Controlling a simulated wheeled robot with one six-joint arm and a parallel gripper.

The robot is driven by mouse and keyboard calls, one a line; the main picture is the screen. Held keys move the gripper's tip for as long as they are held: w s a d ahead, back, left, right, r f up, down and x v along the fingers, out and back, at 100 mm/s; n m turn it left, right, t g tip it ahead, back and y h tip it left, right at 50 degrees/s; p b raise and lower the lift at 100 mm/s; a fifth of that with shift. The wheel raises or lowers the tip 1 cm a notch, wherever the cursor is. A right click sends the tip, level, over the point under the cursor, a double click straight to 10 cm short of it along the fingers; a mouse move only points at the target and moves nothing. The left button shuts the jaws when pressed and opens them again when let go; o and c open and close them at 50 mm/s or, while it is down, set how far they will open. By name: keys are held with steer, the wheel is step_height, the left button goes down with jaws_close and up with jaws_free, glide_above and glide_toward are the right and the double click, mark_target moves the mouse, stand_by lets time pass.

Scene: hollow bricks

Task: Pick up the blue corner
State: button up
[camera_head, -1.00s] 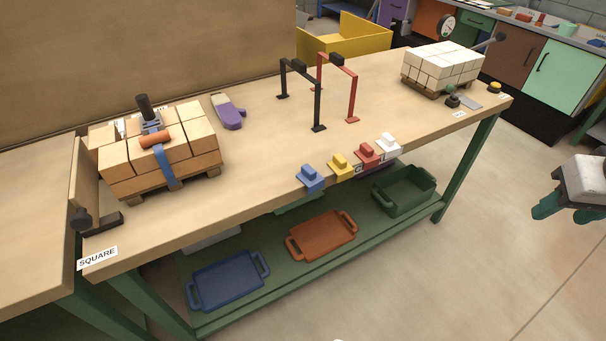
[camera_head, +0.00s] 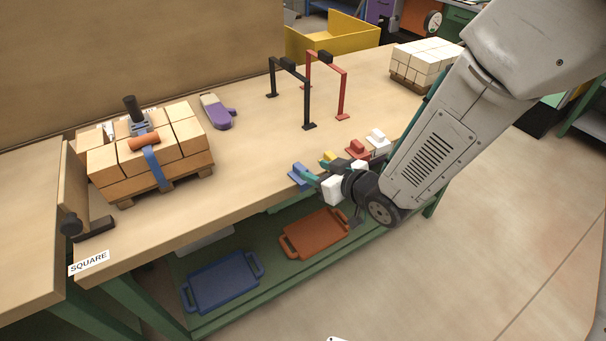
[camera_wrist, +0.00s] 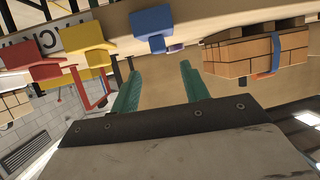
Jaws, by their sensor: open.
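The blue corner (camera_head: 299,172) is a small stepped block at the front edge of the workbench, leftmost in a row of coloured corners. In the wrist view the blue corner (camera_wrist: 153,22) shows near the top, ahead of the fingertips and slightly left of the gap between them. My gripper (camera_head: 308,170) has green fingers and is at the bench's front edge, close to the blue corner and partly overlapping it in the head view. In the wrist view my gripper (camera_wrist: 161,70) is open, with nothing between its fingers.
Yellow (camera_head: 327,158), red (camera_head: 357,149) and white (camera_head: 377,138) corners stand to the right of the blue one. Black (camera_head: 290,80) and red (camera_head: 327,72) frames stand behind. A strapped brick stack (camera_head: 140,175) is at left. Trays lie on the lower shelf.

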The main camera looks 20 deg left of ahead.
mark_target(302, 168)
steer(key=x, duration=0.3)
steer(key=f+x, duration=0.1)
steer(key=x, duration=0.3)
steer(key=shift+s, duration=0.1)
steer(key=shift+c, duration=0.3)
jaws_close()
